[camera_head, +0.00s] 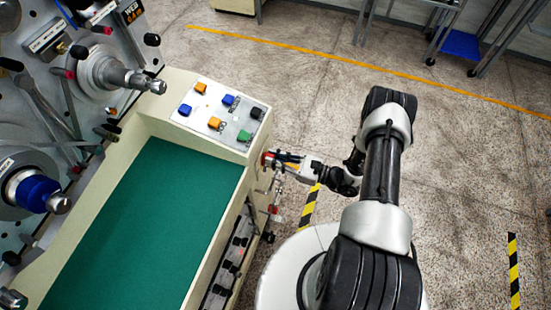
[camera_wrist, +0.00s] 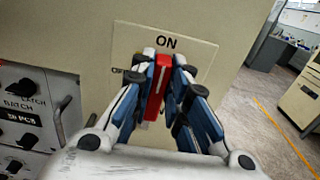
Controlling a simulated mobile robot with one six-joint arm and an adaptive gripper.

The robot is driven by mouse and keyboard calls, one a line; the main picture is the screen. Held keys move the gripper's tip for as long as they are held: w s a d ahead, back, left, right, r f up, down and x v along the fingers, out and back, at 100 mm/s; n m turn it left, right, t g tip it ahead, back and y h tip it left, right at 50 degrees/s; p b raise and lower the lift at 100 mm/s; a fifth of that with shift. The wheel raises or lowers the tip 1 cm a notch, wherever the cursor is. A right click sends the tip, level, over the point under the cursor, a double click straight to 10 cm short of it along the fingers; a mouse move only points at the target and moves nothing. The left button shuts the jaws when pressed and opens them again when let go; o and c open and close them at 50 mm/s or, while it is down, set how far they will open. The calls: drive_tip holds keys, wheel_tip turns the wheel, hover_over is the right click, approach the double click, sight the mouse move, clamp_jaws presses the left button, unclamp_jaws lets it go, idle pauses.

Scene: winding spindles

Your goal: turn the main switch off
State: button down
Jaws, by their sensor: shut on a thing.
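The main switch is a red handle (camera_wrist: 157,88) on a cream plate (camera_wrist: 200,52) marked ON above and OFF at the left. The handle stands about upright, in line with ON; the OFF lettering is partly hidden by a finger. My gripper (camera_wrist: 162,85) is shut on the red handle, with one blue and black finger on each side of it. In the head view my gripper (camera_head: 284,160) reaches the right end face of the cream machine, below the button panel. The switch is mostly hidden by the gripper there.
A control panel with black knobs (camera_wrist: 22,85) lies left of the switch. Colored buttons (camera_head: 215,122) sit on the machine's top (camera_head: 236,146), beside the green bed (camera_head: 140,230). Open floor (camera_head: 310,90) lies behind and right of my arm.

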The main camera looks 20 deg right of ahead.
drive_tip(key=n, duration=0.3)
drive_tip(key=n+b, duration=0.1)
drive_tip(key=n, duration=0.2)
drive_tip(key=s+a+n+b, duration=0.1)
drive_tip(key=n, duration=0.2)
drive_tip(key=shift+s+f, duration=0.1)
drive_tip(key=shift+f, duration=0.3)
drive_tip(key=n, duration=0.1)
drive_tip(key=n+b, duration=0.1)
drive_tip(key=n, duration=0.3)
drive_tip(key=shift+s+f, duration=0.15)
drive_tip(key=shift+f, duration=0.2)
drive_tip(key=shift+a+f+n+b, duration=0.15)
drive_tip(key=shift+n+b, duration=0.2)
drive_tip(key=shift+n, duration=0.65)
drive_tip(key=shift+d+f+n+b, duration=0.15)
drive_tip(key=shift+n+b, duration=0.15)
drive_tip(key=shift+n, duration=0.7)
drive_tip(key=shift+a, duration=0.1)
drive_tip(key=c, duration=1.6)
unclamp_jaws()
drive_tip(key=shift+o, duration=0.2)
